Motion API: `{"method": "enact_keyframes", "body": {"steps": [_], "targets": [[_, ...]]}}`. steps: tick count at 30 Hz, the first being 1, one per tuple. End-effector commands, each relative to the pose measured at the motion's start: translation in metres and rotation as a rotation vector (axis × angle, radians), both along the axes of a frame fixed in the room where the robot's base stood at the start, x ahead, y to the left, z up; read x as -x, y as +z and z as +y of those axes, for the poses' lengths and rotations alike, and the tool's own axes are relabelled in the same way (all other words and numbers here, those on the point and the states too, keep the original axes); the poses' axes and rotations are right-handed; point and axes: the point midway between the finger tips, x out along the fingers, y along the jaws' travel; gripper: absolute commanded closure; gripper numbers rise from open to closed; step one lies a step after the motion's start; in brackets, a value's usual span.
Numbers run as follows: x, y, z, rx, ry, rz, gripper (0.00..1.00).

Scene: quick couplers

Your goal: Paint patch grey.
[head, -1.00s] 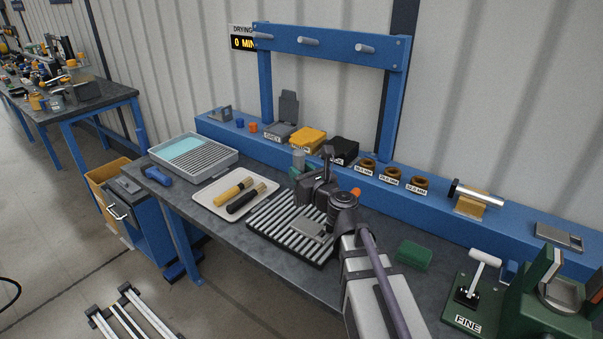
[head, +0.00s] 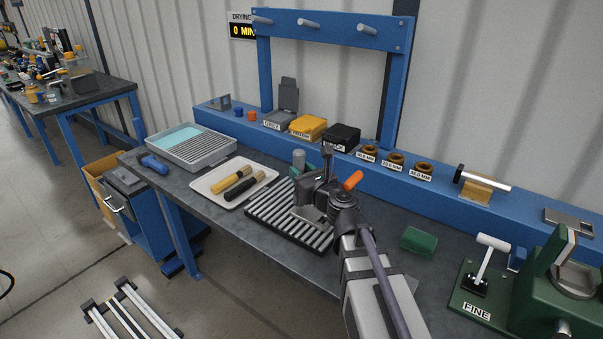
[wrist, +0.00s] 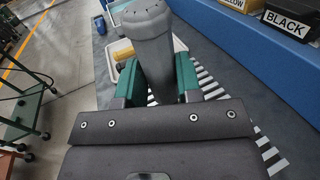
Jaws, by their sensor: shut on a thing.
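My gripper (head: 294,171) has green fingers, seen best in the wrist view (wrist: 155,80), and is shut on a grey cylindrical handle (wrist: 148,45). In the head view the grey handle (head: 298,158) stands roughly upright above the striped rack (head: 270,220). Its lower end is hidden. The pot labelled GREY (head: 278,120) stands on the blue ledge with its lid raised. I cannot make out the patch clearly; my arm and gripper cover part of the rack.
A pale tray (head: 207,188) holds a yellow-handled and a black-handled tool. A grey bin (head: 230,157) with a grille stands behind it. Yellow (head: 309,127) and black (head: 343,136) pots sit on the ledge. A green block (head: 419,239) lies to the right. A drying sign reads 0 MIN.

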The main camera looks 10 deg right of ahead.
Motion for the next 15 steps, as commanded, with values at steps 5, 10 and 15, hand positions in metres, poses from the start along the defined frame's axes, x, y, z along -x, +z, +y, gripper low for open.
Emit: {"method": "enact_keyframes", "body": {"steps": [5, 10, 15], "targets": [[0.0, -0.0013, 0.0, 0.0, 0.0, 0.0, 0.98], [0.0, -0.0051, 0.0, 0.0, 0.0, 0.0, 0.98], [-0.0001, -0.0085, 0.0, 0.0, 0.0, 0.0, 0.98]]}}
